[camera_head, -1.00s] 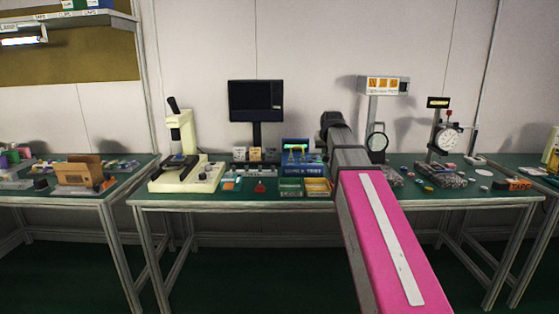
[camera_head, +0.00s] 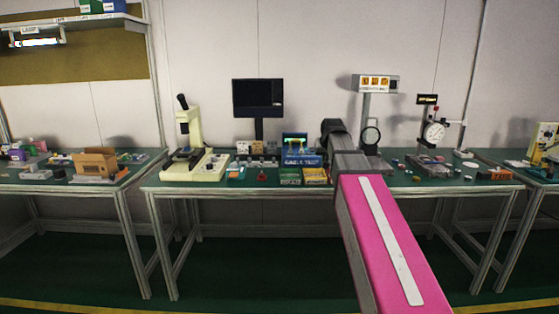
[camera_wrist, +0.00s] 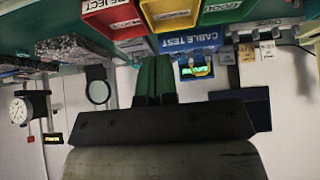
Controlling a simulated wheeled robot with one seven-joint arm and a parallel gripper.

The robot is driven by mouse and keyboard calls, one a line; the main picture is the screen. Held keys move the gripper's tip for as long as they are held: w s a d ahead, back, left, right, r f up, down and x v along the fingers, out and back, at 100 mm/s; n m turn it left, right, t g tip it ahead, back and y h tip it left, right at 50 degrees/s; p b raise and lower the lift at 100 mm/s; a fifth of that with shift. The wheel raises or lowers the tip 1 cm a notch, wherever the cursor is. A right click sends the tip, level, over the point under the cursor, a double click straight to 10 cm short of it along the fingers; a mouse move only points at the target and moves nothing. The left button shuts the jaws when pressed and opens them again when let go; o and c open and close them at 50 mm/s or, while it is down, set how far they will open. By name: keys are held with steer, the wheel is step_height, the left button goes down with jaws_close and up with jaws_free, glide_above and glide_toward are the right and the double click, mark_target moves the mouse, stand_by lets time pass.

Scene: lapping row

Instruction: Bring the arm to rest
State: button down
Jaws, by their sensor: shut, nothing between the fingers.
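My arm reaches forward from the lower right of the head view, with its pink link below and a dark wrist (camera_head: 336,132) in front of the bench. In the wrist view, which is upside down, my gripper (camera_wrist: 155,62) has its two dark green fingers together with nothing between them. Behind the fingers are a blue CABLE TEST box (camera_wrist: 190,42), a red REJECT bin (camera_wrist: 112,12) and a yellow bin (camera_wrist: 165,12). The fingertips are hidden from the head view by the arm; I cannot tell their exact distance from the bins.
Another bench with a cardboard box (camera_head: 95,162) stands left. The floor in front is clear.

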steer(key=s+f+g, duration=0.3)
steer(key=s+f, duration=1)
steer(key=f, duration=0.5)
steer(key=s+f+g, duration=0.4)
steer(key=s+f, duration=1)
steer(key=f, duration=0.4)
steer(key=shift+d+f, duration=0.15)
steer(key=shift+f, duration=0.15)
